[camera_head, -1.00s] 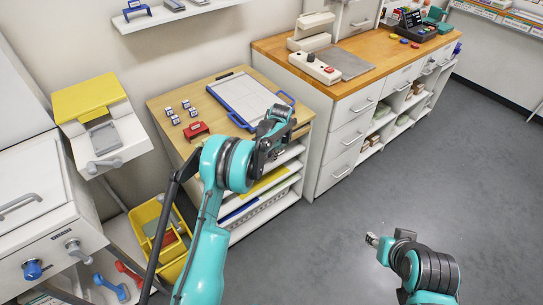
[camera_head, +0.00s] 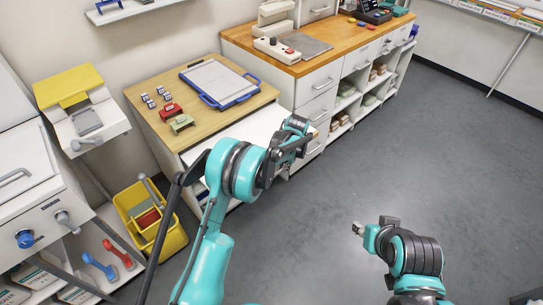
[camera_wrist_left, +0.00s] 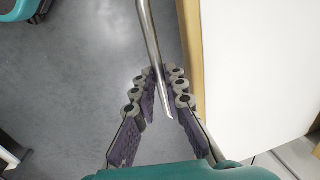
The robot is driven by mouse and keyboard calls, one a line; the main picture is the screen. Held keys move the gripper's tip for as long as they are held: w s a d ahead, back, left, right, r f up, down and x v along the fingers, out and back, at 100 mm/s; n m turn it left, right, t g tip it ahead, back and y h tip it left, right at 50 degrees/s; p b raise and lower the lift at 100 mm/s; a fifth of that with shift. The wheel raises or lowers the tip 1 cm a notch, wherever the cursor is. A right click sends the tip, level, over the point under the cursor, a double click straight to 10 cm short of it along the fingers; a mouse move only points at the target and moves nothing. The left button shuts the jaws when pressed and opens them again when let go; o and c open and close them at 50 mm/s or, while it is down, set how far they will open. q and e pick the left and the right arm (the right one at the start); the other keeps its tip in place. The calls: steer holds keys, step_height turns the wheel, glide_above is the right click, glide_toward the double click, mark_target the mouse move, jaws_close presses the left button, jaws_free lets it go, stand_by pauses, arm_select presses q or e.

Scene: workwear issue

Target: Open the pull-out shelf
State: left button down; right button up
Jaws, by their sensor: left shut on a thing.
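The pull-out shelf (camera_head: 262,122) is a flat white board standing well out from under the wooden top of the small cabinet. It also fills the right of the left wrist view (camera_wrist_left: 260,65), with a light wood edge. My left gripper (camera_head: 303,143) is at the shelf's front edge. In the left wrist view my left gripper (camera_wrist_left: 160,92) is shut on a bent metal bar handle (camera_wrist_left: 150,40) beside that edge. My left arm hides part of the shelf and cabinet front. My right gripper (camera_head: 359,228) is over open floor, away from the shelf, its fingers too small to judge.
The cabinet top (camera_head: 150,125) bears a blue-framed tray (camera_head: 222,82), a red holder (camera_head: 171,111), a green one (camera_head: 181,123) and several small blocks. A yellow bin (camera_head: 160,235) stands at left. The drawer counter (camera_head: 312,92) is behind. Grey floor (camera_head: 330,190) is clear.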

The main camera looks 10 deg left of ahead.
arm_select(q)
steer(key=s+d, duration=0.6)
steer(key=d, duration=0.2)
steer(key=shift+s+d, duration=0.35)
steer(key=c, duration=1.6)
jaws_free()
steer(key=shift+o, duration=0.2)
steer(key=shift+r, duration=0.1)
step_height(320, 180, up, 12)
steer(key=s+d, duration=0.1)
steer(key=shift+s+d+f, duration=0.15)
steer(key=shift+d+f, duration=0.05)
steer(key=shift+d, duration=0.15)
